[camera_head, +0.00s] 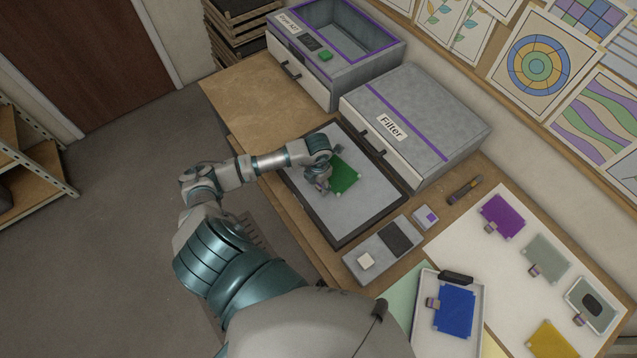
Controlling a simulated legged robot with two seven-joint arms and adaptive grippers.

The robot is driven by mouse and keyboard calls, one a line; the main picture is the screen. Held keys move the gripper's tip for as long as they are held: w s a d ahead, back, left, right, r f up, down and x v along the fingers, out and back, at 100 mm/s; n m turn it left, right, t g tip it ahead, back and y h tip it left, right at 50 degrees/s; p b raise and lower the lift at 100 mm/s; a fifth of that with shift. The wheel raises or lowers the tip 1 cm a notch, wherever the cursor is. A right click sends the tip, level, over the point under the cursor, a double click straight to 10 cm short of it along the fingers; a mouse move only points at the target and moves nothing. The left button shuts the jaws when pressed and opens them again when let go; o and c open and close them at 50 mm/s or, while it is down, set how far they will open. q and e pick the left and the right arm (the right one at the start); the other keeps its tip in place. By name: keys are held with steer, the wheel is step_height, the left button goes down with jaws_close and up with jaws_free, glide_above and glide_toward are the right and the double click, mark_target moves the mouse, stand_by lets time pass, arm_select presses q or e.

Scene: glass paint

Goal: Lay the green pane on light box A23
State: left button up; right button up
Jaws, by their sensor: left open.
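The green pane (346,174) appears to lie flat on the upper middle of a pale panel in a dark frame, which looks like the light box (365,212). I cannot see the marking A23 on it. My left gripper (326,185) is open at the left edge of the green pane, over the panel. The wrist and fingers hide part of the pane's left side, and I cannot tell whether the fingers touch it. My right gripper is out of view.
A grey box labelled Filter (432,110) stands behind the panel, and a purple-trimmed machine (325,85) stands farther left. A grey control unit (365,262) sits in front. A tray holds a blue pane (455,310). Purple (503,217) and yellow (553,339) panes lie on a white sheet.

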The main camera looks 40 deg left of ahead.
arm_select(q)
step_height(320, 180, up, 21)
steer(key=p, duration=0.5)
steer(key=shift+p, duration=0.3)
steer(key=shift+w+f, duration=0.1)
stand_by(0.4)
